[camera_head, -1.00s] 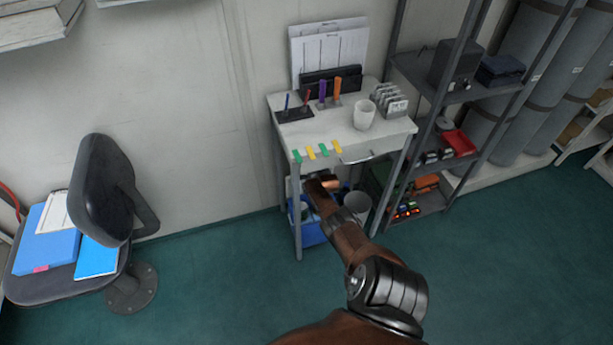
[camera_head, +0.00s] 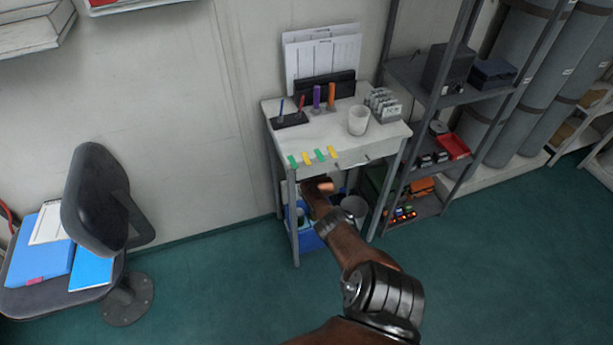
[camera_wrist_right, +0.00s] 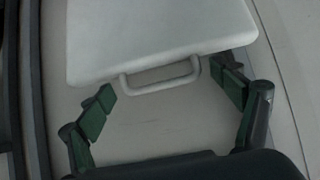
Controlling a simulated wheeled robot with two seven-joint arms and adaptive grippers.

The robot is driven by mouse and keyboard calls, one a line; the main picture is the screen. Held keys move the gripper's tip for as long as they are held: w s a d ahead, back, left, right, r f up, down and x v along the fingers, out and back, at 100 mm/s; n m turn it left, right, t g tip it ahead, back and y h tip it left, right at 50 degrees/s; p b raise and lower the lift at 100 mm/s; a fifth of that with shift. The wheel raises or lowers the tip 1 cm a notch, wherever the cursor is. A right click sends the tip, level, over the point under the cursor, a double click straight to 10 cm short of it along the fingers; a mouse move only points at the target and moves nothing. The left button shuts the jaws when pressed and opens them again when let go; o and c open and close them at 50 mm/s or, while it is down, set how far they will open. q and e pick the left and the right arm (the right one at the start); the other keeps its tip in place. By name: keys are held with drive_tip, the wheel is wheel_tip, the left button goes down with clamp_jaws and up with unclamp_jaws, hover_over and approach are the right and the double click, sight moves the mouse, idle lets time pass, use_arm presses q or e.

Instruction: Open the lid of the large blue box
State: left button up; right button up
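A blue box (camera_head: 311,240) stands on the floor under the small grey desk, partly hidden by my right arm and the desk. In the right wrist view, a pale grey-white panel (camera_wrist_right: 155,35) with rounded corners has a loop handle (camera_wrist_right: 160,78) on its near edge; it looks like a lid, though no blue shows there. My right gripper (camera_wrist_right: 165,98) is open, its green-padded fingers on either side of the handle and apart from it. In the head view my right arm reaches under the desk, and its fingers are hidden. My left gripper is out of view.
The desk (camera_head: 333,144) has a drawer handle at its front and a cup (camera_head: 358,120) on top. A grey bin (camera_head: 354,207) stands beside the box. A metal shelf (camera_head: 425,205) is at the right, a chair (camera_head: 95,205) at the left. The green floor between is clear.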

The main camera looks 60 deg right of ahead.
drive_tip(key=shift+a+f, duration=0.1)
drive_tip(key=shift+f, duration=0.05)
drive_tip(key=v, duration=1.2)
idle(0.6)
idle(0.5)
